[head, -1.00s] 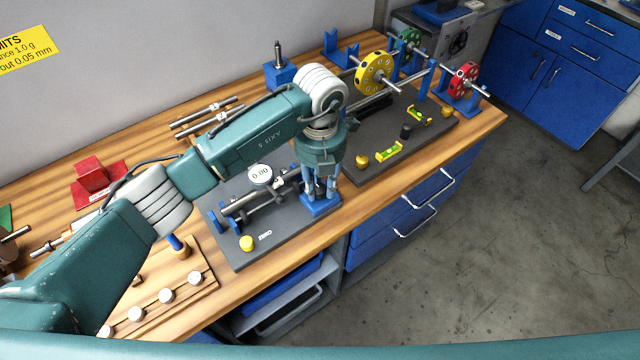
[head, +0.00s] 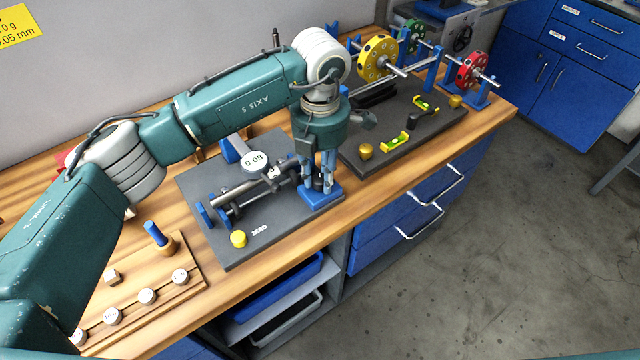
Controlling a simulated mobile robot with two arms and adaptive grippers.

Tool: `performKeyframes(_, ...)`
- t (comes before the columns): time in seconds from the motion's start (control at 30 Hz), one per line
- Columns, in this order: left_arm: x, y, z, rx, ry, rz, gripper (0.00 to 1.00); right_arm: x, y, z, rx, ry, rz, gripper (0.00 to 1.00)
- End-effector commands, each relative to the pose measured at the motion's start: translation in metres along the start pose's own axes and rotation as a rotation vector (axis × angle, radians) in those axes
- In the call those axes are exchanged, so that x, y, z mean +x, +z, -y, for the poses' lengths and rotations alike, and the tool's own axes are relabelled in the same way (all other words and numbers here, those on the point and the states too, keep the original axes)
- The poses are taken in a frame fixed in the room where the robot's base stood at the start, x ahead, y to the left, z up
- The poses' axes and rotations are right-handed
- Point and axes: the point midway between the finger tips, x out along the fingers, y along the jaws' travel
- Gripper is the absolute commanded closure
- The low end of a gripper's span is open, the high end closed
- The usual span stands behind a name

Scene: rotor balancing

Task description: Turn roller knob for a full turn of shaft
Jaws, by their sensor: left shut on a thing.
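My left gripper (head: 322,182) points down at the right end of the dark gauge plate (head: 200,183). It is shut on the roller knob, a dark piece mostly hidden between its fingers, above a blue block (head: 322,198). The steel shaft (head: 236,193) lies level across blue supports to the left of the gripper. A round dial gauge (head: 256,161) stands over the shaft and reads about 0.08. A yellow knob (head: 238,239) sits beside the ZERO label at the plate's front. My right gripper is not in view.
Another dark plate (head: 440,120) to the right carries yellow knobs, green levels and a yellow rotor (head: 378,59). A red rotor (head: 471,70) stands farther right. A wooden weight board (head: 190,289) with several pale weights lies front left. Bare wood shows along the front edge.

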Motion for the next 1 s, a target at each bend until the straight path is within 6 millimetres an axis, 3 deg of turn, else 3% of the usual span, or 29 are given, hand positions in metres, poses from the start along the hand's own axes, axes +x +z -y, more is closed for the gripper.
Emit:
performKeyframes(0.03,0.003,0.001,-0.001,0.031,0.004,0.005,1.0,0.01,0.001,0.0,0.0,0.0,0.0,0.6)
performKeyframes(0.3,0.001,0.001,-0.001,0.166,0.003,0.004,1.0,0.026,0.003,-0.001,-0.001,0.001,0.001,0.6)
performKeyframes(0.93,-0.002,0.001,-0.001,0.22,0.002,0.005,1.0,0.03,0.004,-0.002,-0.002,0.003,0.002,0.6)
performKeyframes(0.97,-0.002,0.001,-0.001,0.22,0.002,0.005,0.72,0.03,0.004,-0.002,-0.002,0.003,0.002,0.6)
performKeyframes(1.0,-0.002,0.001,-0.001,0.219,0.002,0.005,0.64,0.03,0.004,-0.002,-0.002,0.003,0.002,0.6)
